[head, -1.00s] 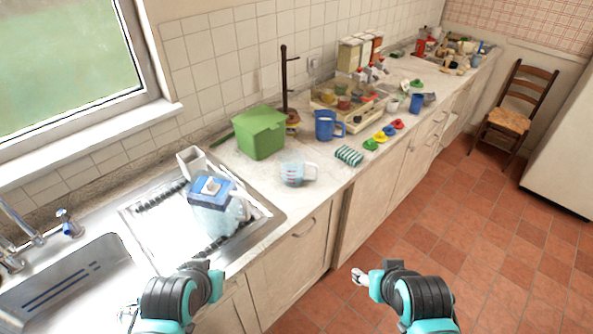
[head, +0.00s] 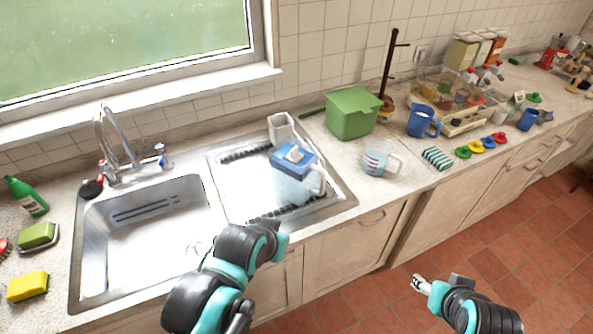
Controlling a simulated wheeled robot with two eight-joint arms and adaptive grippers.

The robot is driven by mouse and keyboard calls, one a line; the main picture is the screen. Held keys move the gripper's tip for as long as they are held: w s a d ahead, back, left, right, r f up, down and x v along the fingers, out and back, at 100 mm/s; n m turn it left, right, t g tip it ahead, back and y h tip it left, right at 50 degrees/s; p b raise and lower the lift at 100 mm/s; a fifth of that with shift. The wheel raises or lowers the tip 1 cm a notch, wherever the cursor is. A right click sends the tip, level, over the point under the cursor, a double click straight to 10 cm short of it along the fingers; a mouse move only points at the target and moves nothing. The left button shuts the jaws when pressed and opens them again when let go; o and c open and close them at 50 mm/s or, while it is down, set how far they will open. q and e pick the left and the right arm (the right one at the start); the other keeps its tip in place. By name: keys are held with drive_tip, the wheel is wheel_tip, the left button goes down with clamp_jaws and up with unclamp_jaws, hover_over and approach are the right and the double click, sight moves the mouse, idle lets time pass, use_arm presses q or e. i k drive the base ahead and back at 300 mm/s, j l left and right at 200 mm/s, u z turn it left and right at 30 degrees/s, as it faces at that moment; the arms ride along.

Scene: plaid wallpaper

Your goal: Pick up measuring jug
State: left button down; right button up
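The measuring jug is a clear jug (head: 376,160) with reddish markings and a handle on its right side. It stands upright on the counter, right of the draining board. My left arm reaches in over the counter's front edge by the sink, left of and nearer than the jug. Its fingers are mostly hidden, with only a small pale shape (head: 195,248) beside the arm over the sink. My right gripper (head: 419,285) is over the floor in front of the cabinets, away from the jug. It is too small to tell whether its fingers are apart.
A blue-lidded filter pitcher (head: 295,178) stands on the draining board (head: 233,180), left of the jug. A green bin (head: 352,115) is behind the jug. A blue jug (head: 422,121) and a striped cloth (head: 437,158) are to its right. The counter just in front of it is clear.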

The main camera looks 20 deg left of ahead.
sight(380, 159)
drive_tip(key=i+l, duration=0.2)
drive_tip(key=i+l+u, duration=0.15)
drive_tip(key=l, duration=0.3)
drive_tip(key=i+l, duration=0.2)
drive_tip(key=l, duration=0.15)
drive_tip(key=i+l+u, duration=0.15)
drive_tip(key=l, duration=0.2)
drive_tip(key=i+l, duration=0.2)
drive_tip(key=l, duration=0.15)
drive_tip(key=u, duration=0.05)
